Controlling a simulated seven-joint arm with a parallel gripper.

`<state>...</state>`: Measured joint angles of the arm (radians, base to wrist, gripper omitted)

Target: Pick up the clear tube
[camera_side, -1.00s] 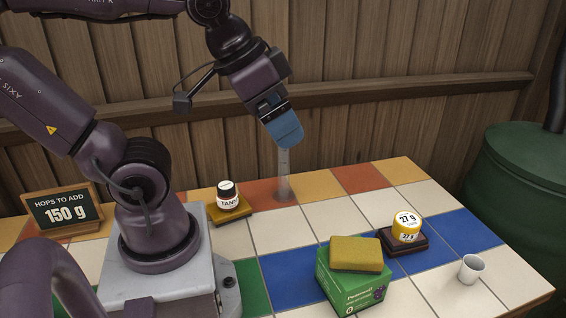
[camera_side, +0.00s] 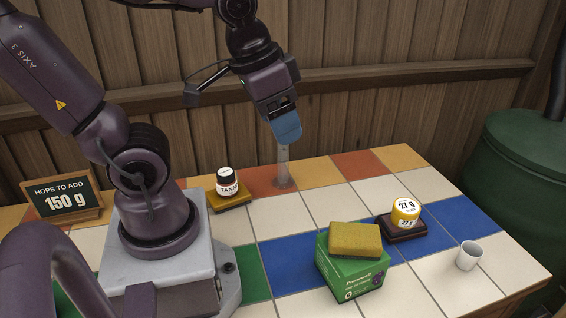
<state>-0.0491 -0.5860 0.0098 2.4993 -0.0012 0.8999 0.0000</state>
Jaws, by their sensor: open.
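The clear tube (camera_side: 283,168) stands upright on an orange tile near the back edge of the tiled table. It is slim, see-through and has faint marks, with a wider foot. My gripper (camera_side: 287,132) points down at the tube's top, its blue fingers overlapping the upper end in this view. The fingers are open; only one shows clearly, and the gap between them is hidden. I cannot tell whether the tube's top lies between the fingers or behind them.
A small labelled bottle (camera_side: 227,180) stands on a yellow sponge (camera_side: 229,201) left of the tube. In front are a green box (camera_side: 350,278) with a sponge (camera_side: 355,238) on top, a yellow 27 g jar (camera_side: 405,212) on a dark block (camera_side: 402,232), and a white cup (camera_side: 468,255). A chalkboard (camera_side: 63,197) reads 150 g.

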